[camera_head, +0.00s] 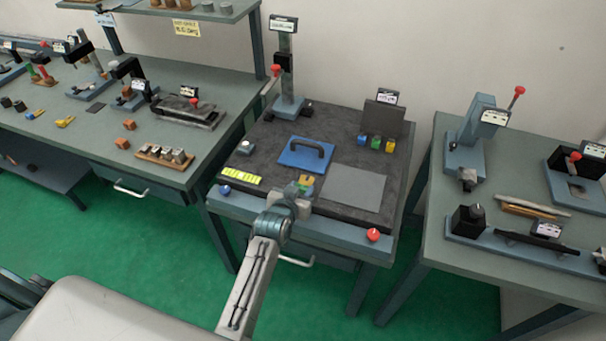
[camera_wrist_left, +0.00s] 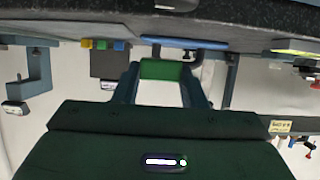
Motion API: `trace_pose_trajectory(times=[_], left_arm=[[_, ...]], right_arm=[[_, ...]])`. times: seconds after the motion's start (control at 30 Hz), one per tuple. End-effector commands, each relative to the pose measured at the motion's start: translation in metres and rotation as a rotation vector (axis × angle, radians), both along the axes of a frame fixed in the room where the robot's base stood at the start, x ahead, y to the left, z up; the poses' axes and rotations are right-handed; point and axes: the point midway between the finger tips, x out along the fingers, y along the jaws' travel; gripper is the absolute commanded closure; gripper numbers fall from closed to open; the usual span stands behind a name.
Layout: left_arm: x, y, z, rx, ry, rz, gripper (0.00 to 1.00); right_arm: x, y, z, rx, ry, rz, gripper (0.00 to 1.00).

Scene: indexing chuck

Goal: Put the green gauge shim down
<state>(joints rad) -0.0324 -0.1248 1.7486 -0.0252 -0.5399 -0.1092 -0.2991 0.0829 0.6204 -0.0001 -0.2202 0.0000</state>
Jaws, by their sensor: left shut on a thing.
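My left gripper (camera_head: 301,187) is over the front middle of the dark work mat (camera_head: 262,142), in front of a blue plate with a black handle (camera_head: 301,157). In the left wrist view, which is upside down, the gripper (camera_wrist_left: 161,75) is shut on the green gauge shim (camera_wrist_left: 161,70), held crosswise between its two fingers. In the head view the shim is mostly hidden by the gripper, and I cannot tell its height over the mat. My right gripper is not in view.
A grey flat plate (camera_head: 355,187) lies to the right of the gripper. A yellow-green label strip (camera_head: 241,176) is at the left. Blue, green and yellow blocks (camera_head: 376,142) stand at the back right before a dark upright plate (camera_head: 382,117). A red knob (camera_head: 373,235) is on the front edge.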

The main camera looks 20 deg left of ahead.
Motion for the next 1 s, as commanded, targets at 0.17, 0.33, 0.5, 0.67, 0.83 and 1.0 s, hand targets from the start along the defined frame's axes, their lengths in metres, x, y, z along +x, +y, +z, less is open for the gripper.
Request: trace_pose_trajectory(times=[0.17,0.33,0.5,0.67,0.83,1.0], left_arm=[[-0.05,-0.005,0.011,-0.004,0.005,0.001,0.89],[-0.086,-0.008,0.013,-0.003,0.003,0.001,0.89],[-0.108,-0.01,0.011,-0.002,0.001,0.001,0.89],[-0.116,-0.01,0.012,-0.002,0.0,0.001,0.89],[-0.107,-0.009,0.013,0.0,-0.007,-0.002,0.89],[-0.082,-0.006,0.026,0.002,-0.014,-0.005,0.89]], right_arm=[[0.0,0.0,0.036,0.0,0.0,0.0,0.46],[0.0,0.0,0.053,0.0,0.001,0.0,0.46],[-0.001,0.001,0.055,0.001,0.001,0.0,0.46],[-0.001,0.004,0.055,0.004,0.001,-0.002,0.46],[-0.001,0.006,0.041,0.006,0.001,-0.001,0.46],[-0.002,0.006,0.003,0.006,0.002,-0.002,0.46]])
